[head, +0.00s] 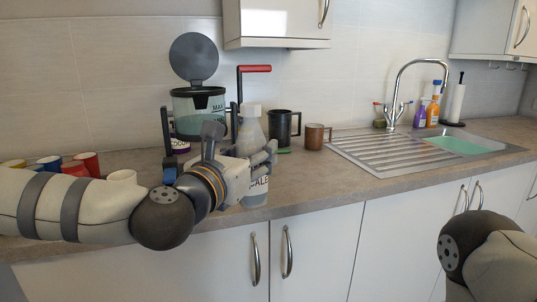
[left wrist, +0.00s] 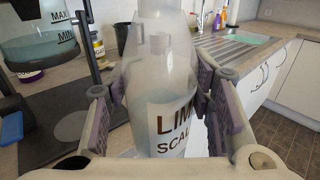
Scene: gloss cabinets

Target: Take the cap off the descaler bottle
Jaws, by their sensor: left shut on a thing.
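The descaler bottle (head: 254,188) stands upright on the counter near its front edge. It is pale and translucent, with a dark-lettered label. Its narrower pale top, the cap (head: 251,110), is still on the bottle in the head view. My left gripper (head: 262,160) is shut on the bottle's body, below the cap. In the left wrist view, the bottle (left wrist: 163,75) stands between the two finger pads (left wrist: 160,105), and the label reads "LIM" and "SCAL". The bottle's very top is cut off there. My right gripper is out of view; only part of that arm shows at lower right.
A coffee machine with a raised lid (head: 194,58) and a glass jug (head: 212,104) stands behind the gripper. A black mug (head: 284,128) and brown mug (head: 316,136) are behind to the right. Several cups (head: 85,163) stand at left. The counter (head: 310,178) right of the bottle is clear.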

